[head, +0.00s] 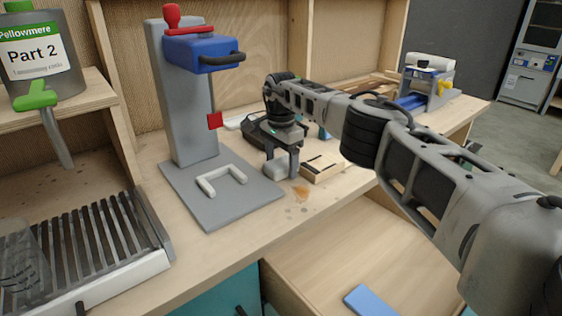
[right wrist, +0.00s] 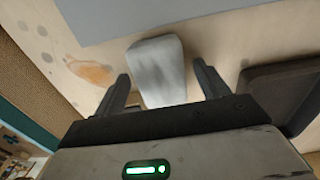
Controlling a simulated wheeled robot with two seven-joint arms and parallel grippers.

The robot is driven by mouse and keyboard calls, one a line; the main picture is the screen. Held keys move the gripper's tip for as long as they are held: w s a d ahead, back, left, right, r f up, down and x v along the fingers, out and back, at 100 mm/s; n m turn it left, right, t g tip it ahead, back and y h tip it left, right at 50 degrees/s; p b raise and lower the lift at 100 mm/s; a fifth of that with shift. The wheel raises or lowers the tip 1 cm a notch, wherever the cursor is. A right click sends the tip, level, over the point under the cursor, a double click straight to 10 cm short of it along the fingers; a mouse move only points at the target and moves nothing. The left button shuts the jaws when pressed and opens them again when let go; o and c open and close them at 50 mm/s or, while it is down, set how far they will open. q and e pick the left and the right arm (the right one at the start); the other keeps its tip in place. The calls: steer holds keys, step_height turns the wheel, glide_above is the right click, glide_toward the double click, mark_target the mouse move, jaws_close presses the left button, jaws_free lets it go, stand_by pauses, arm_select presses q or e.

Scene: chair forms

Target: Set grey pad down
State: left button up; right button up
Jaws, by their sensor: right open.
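The grey pad (head: 277,172) lies on the wooden bench top, just right of the grey base plate of the press stand. In the right wrist view the pad (right wrist: 160,72) is a pale grey block with rounded corners, between my fingers. My right gripper (head: 281,168) points down over it. In the right wrist view the jaws (right wrist: 163,84) are open, one finger on each side of the pad, with a gap showing on both sides. My left gripper is not in view.
The press stand (head: 181,95) with a blue head and a white U-shaped piece (head: 221,180) on its plate stands to the left. A wooden block (head: 325,168) and a black device (head: 262,130) are close to the gripper. An orange stain (head: 301,192) marks the bench. An open drawer (head: 340,245) is below.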

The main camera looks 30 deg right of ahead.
mark_target(281, 162)
step_height(281, 162, up, 12)
steer(key=shift+p, duration=0.3)
steer(key=shift+f, duration=0.15)
stand_by(0.4)
